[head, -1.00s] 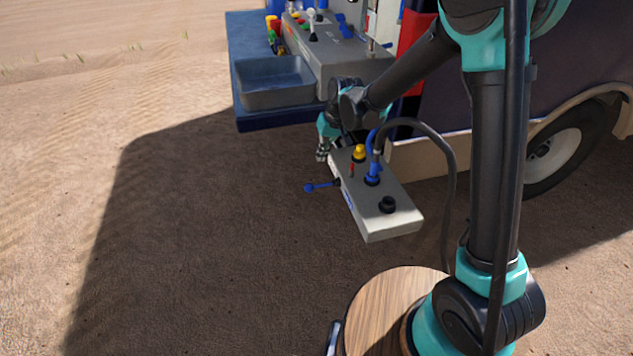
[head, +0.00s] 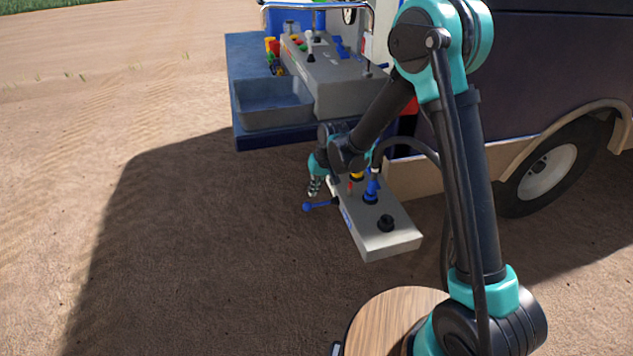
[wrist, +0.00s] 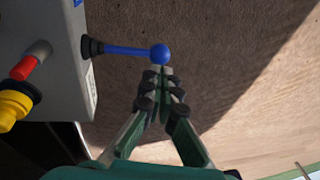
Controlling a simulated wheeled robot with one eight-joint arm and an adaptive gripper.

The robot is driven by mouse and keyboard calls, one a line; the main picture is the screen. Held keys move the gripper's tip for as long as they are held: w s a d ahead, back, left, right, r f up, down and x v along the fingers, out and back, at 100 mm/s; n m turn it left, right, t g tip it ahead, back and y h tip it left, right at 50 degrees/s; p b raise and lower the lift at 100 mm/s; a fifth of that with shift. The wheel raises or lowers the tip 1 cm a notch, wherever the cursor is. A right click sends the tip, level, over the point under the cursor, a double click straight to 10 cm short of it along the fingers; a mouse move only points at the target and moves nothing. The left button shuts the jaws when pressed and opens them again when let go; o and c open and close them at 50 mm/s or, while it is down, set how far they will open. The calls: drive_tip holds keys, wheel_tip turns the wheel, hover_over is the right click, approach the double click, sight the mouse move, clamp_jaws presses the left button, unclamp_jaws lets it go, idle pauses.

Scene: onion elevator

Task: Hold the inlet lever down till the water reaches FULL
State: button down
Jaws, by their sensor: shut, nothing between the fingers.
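The blue lever with a round ball end (head: 307,206) sticks out to the left from the side of the grey control box (head: 380,240). In the wrist view the lever (wrist: 130,50) runs out level from a black boot on the box wall to its blue ball. My gripper (head: 313,192) is shut and empty. In the wrist view its fingertips (wrist: 162,72) are close to the ball, overlapping its lower edge; I cannot tell whether they touch. In the head view the gripper is just above the ball end. No water gauge or FULL mark can be made out.
The box top carries a blue fitting (head: 371,190), a black knob (head: 386,223) and a red and a yellow part (wrist: 15,103). A blue bench with a grey basin (head: 272,102) stands behind. A vehicle wheel (head: 547,172) is at right. The ground at left is clear.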

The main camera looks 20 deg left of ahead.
sight(308, 204)
drive_tip(key=shift+x, duration=2.75)
